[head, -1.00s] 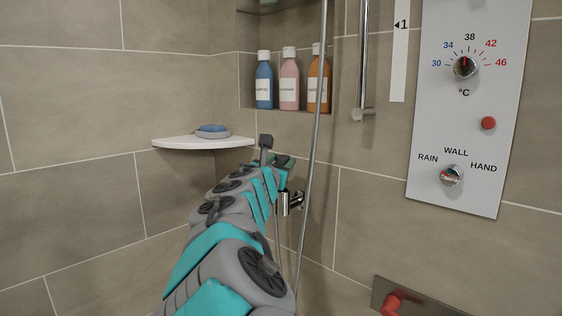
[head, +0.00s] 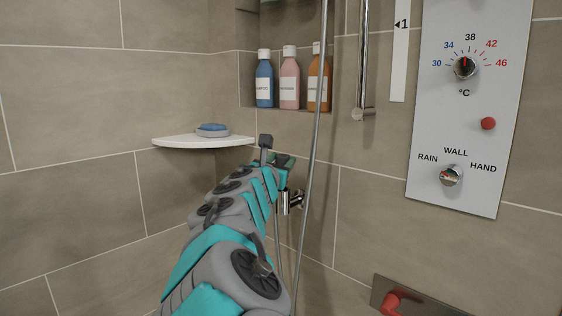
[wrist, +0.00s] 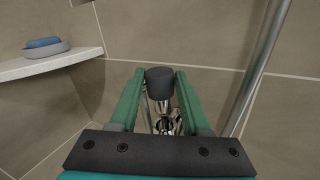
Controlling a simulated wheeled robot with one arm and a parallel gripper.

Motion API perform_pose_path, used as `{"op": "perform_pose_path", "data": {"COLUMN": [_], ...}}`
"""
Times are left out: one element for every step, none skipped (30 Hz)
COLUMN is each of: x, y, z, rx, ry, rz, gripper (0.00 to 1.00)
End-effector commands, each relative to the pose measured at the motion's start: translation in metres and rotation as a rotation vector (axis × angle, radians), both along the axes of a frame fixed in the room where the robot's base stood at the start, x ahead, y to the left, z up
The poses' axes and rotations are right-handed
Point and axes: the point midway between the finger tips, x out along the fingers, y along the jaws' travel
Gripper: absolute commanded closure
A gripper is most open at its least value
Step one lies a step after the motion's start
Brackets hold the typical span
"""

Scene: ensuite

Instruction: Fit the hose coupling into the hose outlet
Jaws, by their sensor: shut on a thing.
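My gripper (wrist: 160,90) shows in the wrist view with its two green fingers closed on a dark grey cylindrical piece, which I take to be the hose coupling (wrist: 160,78). Chrome parts show just below it, between the fingers. The chrome hose outlet (head: 291,201) is on the wall in the head view, just below and beside my gripper (head: 285,161). It also seems to show in the wrist view (wrist: 165,126), close to the coupling.
A grey hose (head: 316,130) hangs down right beside my gripper. A corner shelf (head: 190,142) with a soap dish (head: 213,131) is to the left. Bottles (head: 289,88) stand in a niche behind. A control panel (head: 480,120) and a red lever (head: 392,302) are at right.

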Motion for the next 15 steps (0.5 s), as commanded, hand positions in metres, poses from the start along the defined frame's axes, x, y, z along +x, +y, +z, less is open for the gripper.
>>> {"op": "perform_pose_path", "data": {"x": [0.0,-0.0001,-0.0001,0.0,0.0,-0.0001,-0.0001,-0.0001,0.0,-0.0001,-0.0001,-0.0001,0.0,0.0,-0.0001], "y": [-0.0001,0.0,-0.0001,0.0,0.0,0.0,0.0,-0.0001,0.0001,0.0001,0.0001,0.0,0.0,0.0,0.0], "z": [-0.0005,-0.0008,-0.0016,-0.002,-0.0026,-0.0034,-0.004,-0.0045,-0.0052,-0.0057,-0.0063,-0.0069,-0.0075,-0.0081,-0.0088], "rx": [0.0,0.0,0.0,0.0,0.0,0.0,0.0,0.0,0.0,0.001,0.001,0.001,0.001,0.001,0.001], "ry": [0.0,0.0,0.0,0.0,0.0,0.0,0.0,0.0,0.0,0.0,0.0,0.0,0.0,0.0,0.0], "rz": [0.0,0.0,0.0,0.0,0.0,0.0,0.0,0.0,0.0,0.0,0.0,0.0,0.0,0.0,0.0], "gripper": [1.0,1.0,1.0,1.0,1.0,1.0,1.0,1.0,1.0,1.0,1.0,1.0,1.0,1.0,1.0]}}
